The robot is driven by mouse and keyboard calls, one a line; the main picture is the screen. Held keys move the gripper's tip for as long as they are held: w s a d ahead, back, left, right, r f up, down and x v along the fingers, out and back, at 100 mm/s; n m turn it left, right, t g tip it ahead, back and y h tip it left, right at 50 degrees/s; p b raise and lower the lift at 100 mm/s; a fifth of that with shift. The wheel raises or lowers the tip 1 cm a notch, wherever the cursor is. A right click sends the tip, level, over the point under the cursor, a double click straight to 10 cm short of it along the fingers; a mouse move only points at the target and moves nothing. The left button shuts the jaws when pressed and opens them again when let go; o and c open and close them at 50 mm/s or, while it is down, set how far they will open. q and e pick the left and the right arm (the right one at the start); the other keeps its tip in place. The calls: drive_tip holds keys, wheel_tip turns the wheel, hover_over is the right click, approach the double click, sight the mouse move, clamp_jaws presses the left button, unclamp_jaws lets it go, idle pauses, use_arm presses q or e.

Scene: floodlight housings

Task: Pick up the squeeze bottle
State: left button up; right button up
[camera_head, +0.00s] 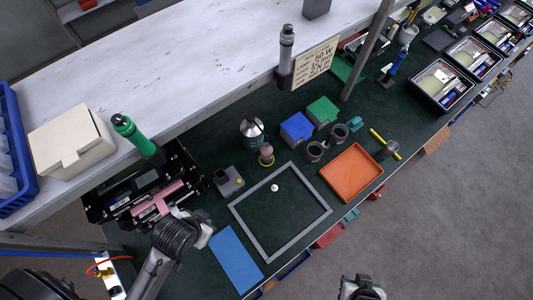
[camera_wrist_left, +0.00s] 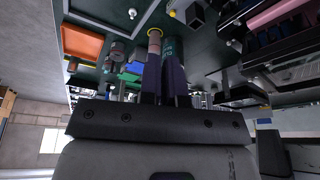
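A small pinkish bottle-shaped thing (camera_head: 266,151) stands on the dark green bench with a yellow ring at its base; it may be the squeeze bottle, but I cannot be sure. In the left wrist view it shows as a pink cylinder (camera_wrist_left: 155,42) beyond my left finger. A dark can with a pale label (camera_head: 252,129) stands just behind it. My left gripper (camera_wrist_left: 163,60) has its two fingers close together, and I see nothing clearly held; the gap is hard to read. My right gripper (camera_head: 361,287) is at the bottom edge, away from the bottle, its fingers unclear.
A grey square frame (camera_head: 240,213), an orange tray (camera_head: 371,163), a blue box (camera_head: 297,127) and a green box (camera_head: 322,110) surround the bottle. Dark cups (camera_head: 315,151) stand to its right. A white shelf (camera_head: 190,70) overhangs behind. A blue mat (camera_head: 235,261) lies in front.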

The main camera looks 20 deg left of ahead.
use_arm(q)
drive_tip(key=o, duration=1.2)
drive_tip(key=shift+a, duration=0.2)
drive_tip(key=shift+o, duration=0.2)
drive_tip(key=shift+d, duration=0.1)
